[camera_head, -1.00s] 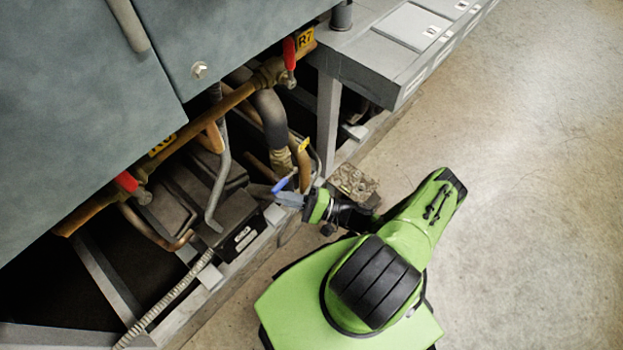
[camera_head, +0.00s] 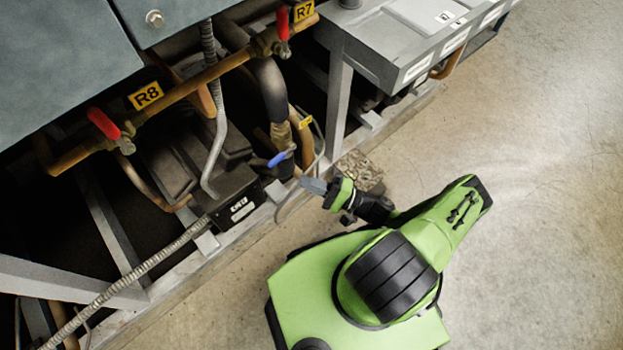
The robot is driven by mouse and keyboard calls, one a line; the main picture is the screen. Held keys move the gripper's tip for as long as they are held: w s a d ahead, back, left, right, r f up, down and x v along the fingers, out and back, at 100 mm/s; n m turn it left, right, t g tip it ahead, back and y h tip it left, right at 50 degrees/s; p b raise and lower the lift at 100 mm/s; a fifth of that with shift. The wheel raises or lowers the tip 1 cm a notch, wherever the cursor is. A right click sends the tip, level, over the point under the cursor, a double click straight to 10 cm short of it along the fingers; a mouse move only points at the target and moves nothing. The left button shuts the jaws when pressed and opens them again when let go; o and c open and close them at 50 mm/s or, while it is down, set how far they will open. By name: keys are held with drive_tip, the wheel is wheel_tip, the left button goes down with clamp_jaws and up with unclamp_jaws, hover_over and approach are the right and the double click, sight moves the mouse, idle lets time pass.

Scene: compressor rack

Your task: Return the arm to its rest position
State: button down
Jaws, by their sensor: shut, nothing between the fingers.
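My gripper (camera_head: 312,185) is at the end of my green and black arm, at the front edge of the compressor rack. Its grey fingers are shut with nothing seen between them. They point left toward a valve with a blue handle (camera_head: 281,158), and a small gap shows between the fingertips and the handle. My arm reaches left from my green base over the floor. The underside of the gripper is hidden from this view.
The rack's lower frame rail (camera_head: 180,272) runs diagonally below the pipes. Red-handled valves stand by the R8 label (camera_head: 146,95) and the R7 label (camera_head: 304,10). A black box (camera_head: 236,208) and a flexible conduit (camera_head: 125,285) lie left of the gripper. The concrete floor (camera_head: 540,220) at right is clear.

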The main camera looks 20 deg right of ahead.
drive_tip(key=shift+w+a, duration=0.1)
drive_tip(key=shift+a, duration=0.1)
idle(0.3)
